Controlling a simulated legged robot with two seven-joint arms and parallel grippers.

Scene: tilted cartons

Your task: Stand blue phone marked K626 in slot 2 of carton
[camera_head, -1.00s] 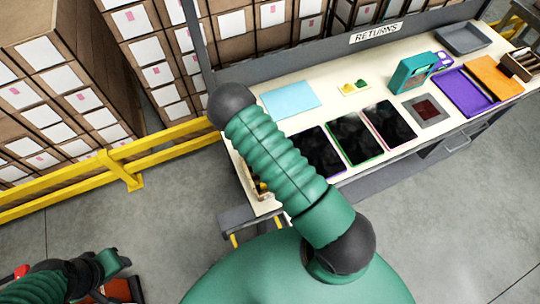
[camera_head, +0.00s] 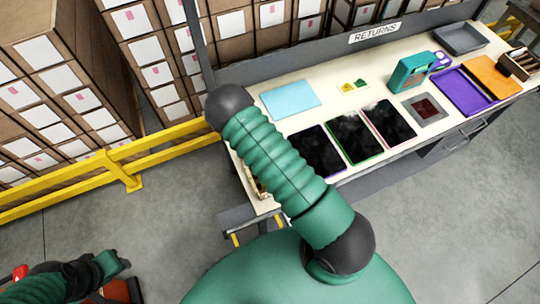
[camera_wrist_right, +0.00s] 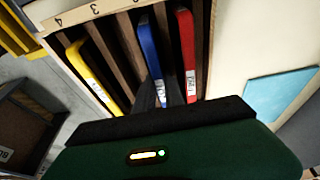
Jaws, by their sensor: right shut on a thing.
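In the right wrist view the blue phone (camera_wrist_right: 149,48) stands on edge between dividers of the carton (camera_wrist_right: 132,6), with a white label too small to read. My right gripper (camera_wrist_right: 158,97) is shut on its near end. By counting from the printed 4 and 3, the blue phone lines up with slot 2; that number is out of view. A red phone (camera_wrist_right: 186,45) stands to its right and a yellow phone (camera_wrist_right: 88,70) to its left. In the head view my right arm hides most of the carton. My left gripper (camera_head: 112,263) is at the lower left; its jaws are unclear.
The returns bench holds a light blue sheet (camera_head: 290,99), several dark tablets (camera_head: 353,137), a teal device (camera_head: 411,73), a purple tray (camera_head: 465,91) and a grey tray (camera_head: 462,39). A yellow rail (camera_head: 128,172) runs left of the bench. A dark bin (camera_wrist_right: 25,125) lies below the carton's left side.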

